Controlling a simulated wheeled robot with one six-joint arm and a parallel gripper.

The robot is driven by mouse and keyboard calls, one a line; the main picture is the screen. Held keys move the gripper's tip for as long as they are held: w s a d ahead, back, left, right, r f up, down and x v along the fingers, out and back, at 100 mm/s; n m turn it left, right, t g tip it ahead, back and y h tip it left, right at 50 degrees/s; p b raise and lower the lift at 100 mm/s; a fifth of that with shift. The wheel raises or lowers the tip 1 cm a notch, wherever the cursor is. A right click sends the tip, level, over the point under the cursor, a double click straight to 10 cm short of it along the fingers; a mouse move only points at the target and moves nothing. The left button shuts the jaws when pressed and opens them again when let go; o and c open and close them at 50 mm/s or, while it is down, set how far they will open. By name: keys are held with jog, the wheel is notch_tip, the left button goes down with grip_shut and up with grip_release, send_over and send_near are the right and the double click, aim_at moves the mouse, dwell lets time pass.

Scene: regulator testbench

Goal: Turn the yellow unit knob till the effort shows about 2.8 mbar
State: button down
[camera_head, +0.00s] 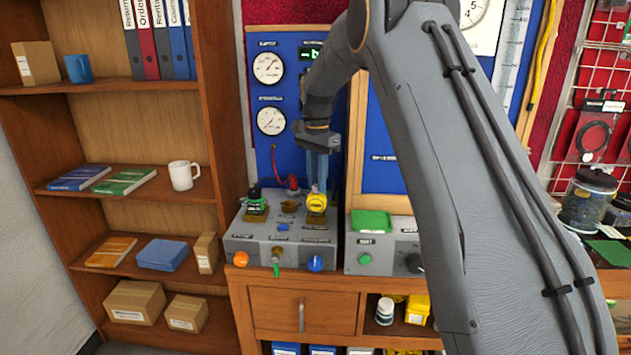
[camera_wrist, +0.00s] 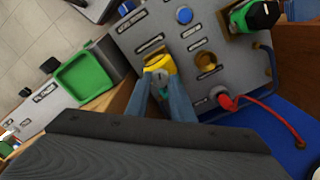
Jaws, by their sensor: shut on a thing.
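The yellow unit knob (camera_head: 316,203) stands on top of the grey test bench box, at its right rear. In the wrist view the yellow unit (camera_wrist: 158,62) is at the centre top. My gripper (camera_head: 317,188) reaches down from above and its blue-grey fingers are shut on the yellow unit's knob; the fingers (camera_wrist: 163,88) cover much of it in the wrist view. Two round dial gauges, an upper one (camera_head: 268,68) and a lower one (camera_head: 271,121), hang on the blue panel. A digital display (camera_head: 311,53) with green characters is partly hidden by my arm. I cannot read the effort value.
A green-and-black unit (camera_head: 255,203), an empty brass socket (camera_head: 289,206) and a red plug with its hose (camera_wrist: 226,101) are close by. An orange knob (camera_head: 240,258), green lever (camera_head: 276,263) and blue knob (camera_head: 315,263) line the front. A green tray (camera_head: 371,221) sits right.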

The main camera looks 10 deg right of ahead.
dwell(0.4)
jog(key=c, duration=1.5)
grip_release()
jog(key=shift+r+b, duration=1.3)
jog(key=shift+r, duration=2.6)
jog(key=s+f+n, duration=0.3)
jog(key=s+f, duration=0.3)
jog(key=s, duration=0.6)
jog(key=s+f+n+t, duration=0.1)
jog(key=s+f+n, duration=0.3)
jog(key=s, duration=0.8)
jog(key=s+f+n, duration=0.4)
jog(key=s+f, duration=0.4)
jog(key=s, duration=0.4)
jog(key=shift+a+f, duration=0.15)
